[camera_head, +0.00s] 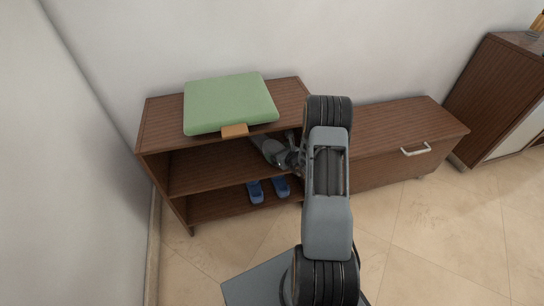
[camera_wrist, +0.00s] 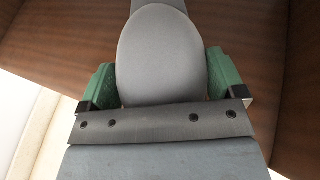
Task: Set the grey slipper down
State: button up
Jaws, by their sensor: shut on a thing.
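The grey slipper (camera_wrist: 160,50) fills the middle of the wrist view, its rounded end toward the top and a narrower grey part beyond it at the edge. My gripper (camera_wrist: 164,88) is shut on it, with a green finger pad against each side. In the head view my gripper (camera_head: 280,154) reaches into the upper compartment of the brown shelf unit (camera_head: 204,170), near its right side. There the slipper and gripper are both grey and hard to tell apart. I cannot tell whether the slipper touches the shelf board.
A green cushion (camera_head: 229,102) with an orange-brown block (camera_head: 234,131) at its front edge lies on the unit's top. Blue slippers (camera_head: 256,192) stand on the lower shelf. A low brown cabinet (camera_head: 385,150) adjoins on the right. The upper shelf's left part looks clear.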

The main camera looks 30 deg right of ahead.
jog(key=shift+w+a, duration=0.15)
jog(key=shift+w, duration=0.65)
jog(key=shift+w+a, duration=0.15)
jog(key=shift+w, duration=0.6)
jog(key=shift+f+b, duration=0.95)
jog(key=shift+f, duration=0.8)
jog(key=shift+f, duration=0.2)
jog(key=o, duration=0.7)
jog(key=shift+r, duration=0.1)
